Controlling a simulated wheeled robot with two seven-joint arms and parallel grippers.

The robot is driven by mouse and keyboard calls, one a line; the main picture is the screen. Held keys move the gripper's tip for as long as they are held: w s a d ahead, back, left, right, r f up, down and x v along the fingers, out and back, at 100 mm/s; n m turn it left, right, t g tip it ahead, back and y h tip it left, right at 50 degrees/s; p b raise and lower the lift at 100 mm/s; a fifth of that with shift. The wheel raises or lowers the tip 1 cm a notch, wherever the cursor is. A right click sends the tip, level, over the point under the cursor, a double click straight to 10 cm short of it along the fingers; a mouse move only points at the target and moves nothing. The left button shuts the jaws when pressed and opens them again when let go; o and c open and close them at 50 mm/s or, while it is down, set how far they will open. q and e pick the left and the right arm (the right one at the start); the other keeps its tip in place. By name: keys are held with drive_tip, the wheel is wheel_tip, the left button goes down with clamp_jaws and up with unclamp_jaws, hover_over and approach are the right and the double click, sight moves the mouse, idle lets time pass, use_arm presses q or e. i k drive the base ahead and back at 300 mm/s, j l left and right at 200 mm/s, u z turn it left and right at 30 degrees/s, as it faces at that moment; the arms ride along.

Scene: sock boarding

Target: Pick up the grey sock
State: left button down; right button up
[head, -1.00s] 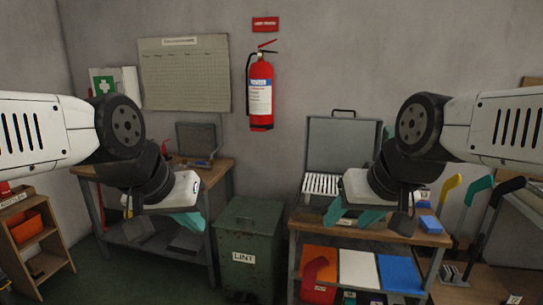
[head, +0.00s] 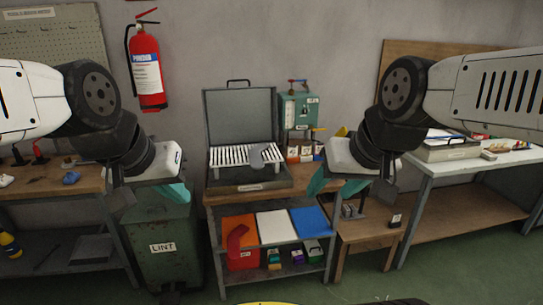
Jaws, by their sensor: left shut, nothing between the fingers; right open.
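A small grey shape (head: 264,155), possibly the grey sock, shows on the white slats inside the open grey case in the middle; it is too small to be sure. My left gripper (head: 178,193) has teal fingers, is shut and empty, and hangs in front of the green bin, left of the case. My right gripper (head: 317,185) is open and empty, to the right of the case. Neither gripper touches the grey shape.
The open case (head: 240,118) stands on a wooden bench with coloured panels below. A green LINT bin (head: 163,250) is left of it. A green machine (head: 299,112) stands behind right. A low wooden table (head: 365,232) and white-topped table (head: 470,160) are at right.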

sight(256, 162)
drive_tip(key=z, duration=0.5)
drive_tip(key=i+j+z, duration=0.1)
drive_tip(key=j+z, duration=0.3)
drive_tip(key=j, duration=0.25)
drive_tip(key=j+z, duration=0.45)
drive_tip(key=j, duration=0.75)
drive_tip(key=k+j+z, duration=0.1)
drive_tip(key=j, duration=0.95)
drive_tip(key=k+j+z, duration=0.1)
drive_tip(key=j, duration=0.45)
